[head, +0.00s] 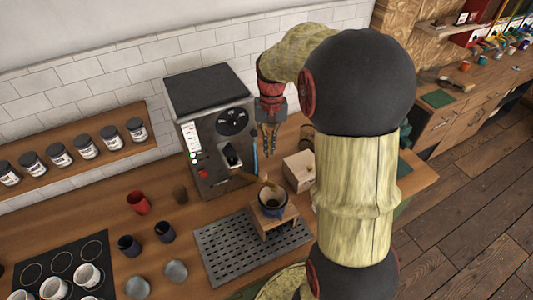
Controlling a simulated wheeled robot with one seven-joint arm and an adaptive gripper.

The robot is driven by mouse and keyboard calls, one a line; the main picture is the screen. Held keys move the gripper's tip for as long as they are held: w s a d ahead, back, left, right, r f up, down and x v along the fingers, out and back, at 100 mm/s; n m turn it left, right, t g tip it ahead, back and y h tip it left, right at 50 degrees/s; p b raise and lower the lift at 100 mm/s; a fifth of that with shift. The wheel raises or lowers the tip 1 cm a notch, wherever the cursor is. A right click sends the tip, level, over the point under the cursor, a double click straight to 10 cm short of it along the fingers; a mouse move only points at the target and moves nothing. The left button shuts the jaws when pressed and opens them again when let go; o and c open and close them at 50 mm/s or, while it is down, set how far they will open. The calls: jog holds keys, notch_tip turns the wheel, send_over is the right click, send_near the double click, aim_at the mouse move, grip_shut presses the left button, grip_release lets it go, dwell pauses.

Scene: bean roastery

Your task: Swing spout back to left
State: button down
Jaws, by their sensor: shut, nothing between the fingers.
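A dark grey machine (212,135) with a black top and a round dial stands against the tiled wall. My gripper (268,153) points down just right of the machine, above the spout's outer end in the picture. Its fingers are together and hold nothing. It appears apart from the spout, though the height between them is hard to judge. My arm hides part of the counter at the right.
A slotted drip tray (225,257) lies under the stand. A pale wooden box (299,170) stands right of the machine. A red cup (137,202) and several dark cups stand at left. Jars line a wall shelf (76,165).

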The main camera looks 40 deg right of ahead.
aim_at(254, 177)
jog(key=w+d+r+m+g+y+p, duration=0.1)
jog(key=w+d+r+m, duration=0.1)
jog(key=w+d+r, duration=0.1)
jog(key=shift+w+d+m, duration=0.4)
jog(key=shift+w+d, duration=0.2)
jog(key=shift+w, duration=0.35)
jog(key=s+a+f+p, duration=0.2)
jog(key=s+a+f, duration=0.2)
jog(key=f, duration=0.6)
jog(key=shift+s+a, duration=0.15)
jog(key=shift+a, duration=0.3)
jog(key=shift+s, duration=0.1)
jog(key=shift+s+a+r+m, duration=0.1)
jog(key=shift+s+a+m, duration=0.1)
jog(key=shift+a+m, duration=0.1)
